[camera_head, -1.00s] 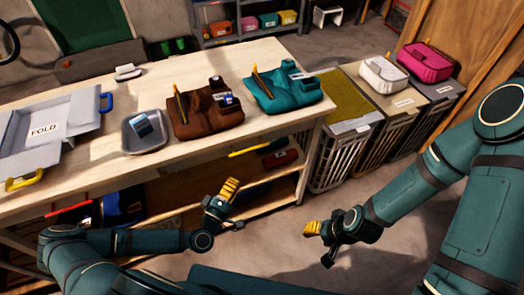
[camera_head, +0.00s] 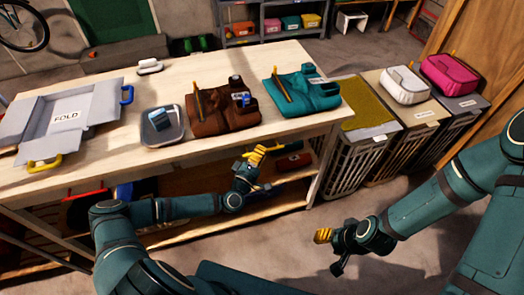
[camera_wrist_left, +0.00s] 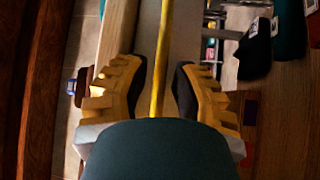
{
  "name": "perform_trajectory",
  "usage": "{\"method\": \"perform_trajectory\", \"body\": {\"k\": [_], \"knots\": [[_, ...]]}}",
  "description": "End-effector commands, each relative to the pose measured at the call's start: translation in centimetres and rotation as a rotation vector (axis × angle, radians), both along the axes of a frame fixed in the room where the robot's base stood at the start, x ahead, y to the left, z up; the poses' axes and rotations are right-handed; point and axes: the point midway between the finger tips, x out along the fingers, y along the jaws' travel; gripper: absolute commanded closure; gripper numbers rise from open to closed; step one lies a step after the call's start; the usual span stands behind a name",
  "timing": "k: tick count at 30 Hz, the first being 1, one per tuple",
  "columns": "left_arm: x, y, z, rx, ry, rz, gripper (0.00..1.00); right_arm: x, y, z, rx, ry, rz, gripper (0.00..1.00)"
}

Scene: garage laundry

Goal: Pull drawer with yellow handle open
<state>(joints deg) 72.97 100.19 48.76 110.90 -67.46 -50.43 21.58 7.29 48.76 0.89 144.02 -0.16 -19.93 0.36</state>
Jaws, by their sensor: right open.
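The yellow handle (camera_wrist_left: 163,50) shows in the left wrist view as a thin bar running lengthwise between my left fingers. My left gripper (camera_wrist_left: 160,85) is open, with one finger on each side of the bar and a gap to each. In the head view, my left gripper (camera_head: 257,156) is at the front edge of the workbench and hides most of the handle and the drawer front. How far the drawer is out cannot be told. My right gripper (camera_head: 323,236) is open and empty, above the floor, away from the bench.
The workbench (camera_head: 95,100) carries a grey folding board (camera_head: 100,113), a tray (camera_head: 177,128), and brown (camera_head: 215,112) and teal (camera_head: 305,92) garments. Hampers (camera_head: 350,165) stand at the right. A lower shelf lies beneath the top. Floor in front is clear.

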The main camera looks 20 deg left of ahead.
Motion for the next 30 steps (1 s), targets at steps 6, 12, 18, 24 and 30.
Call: {"method": "perform_trajectory", "body": {"k": [6, 12, 18, 24, 30], "knots": [[1.08, -0.29, 0.14, -0.001, 0.001, -0.001, 0.75, 0.0, 0.0, 0.0, 0.0, 0.0, 0.0, 0.53], [1.12, -0.27, 0.15, -0.001, 0.001, -0.001, 0.75, 0.01, 0.0, 0.0, 0.0, 0.0, 0.0, 0.53], [1.09, -0.25, 0.13, -0.001, 0.001, -0.001, 1.0, 0.01, 0.0, 0.0, 0.0, 0.0, 0.0, 0.53], [1.1, -0.23, 0.16, 0.0, 0.0, 0.0, 1.0, 0.01, 0.0, 0.0, 0.0, 0.0, 0.0, 0.53], [1.12, -0.24, 0.16, 0.0, 0.0, 0.0, 1.0, 0.02, 0.0, -0.09, 0.0, 0.0, 0.0, 0.53]]}}
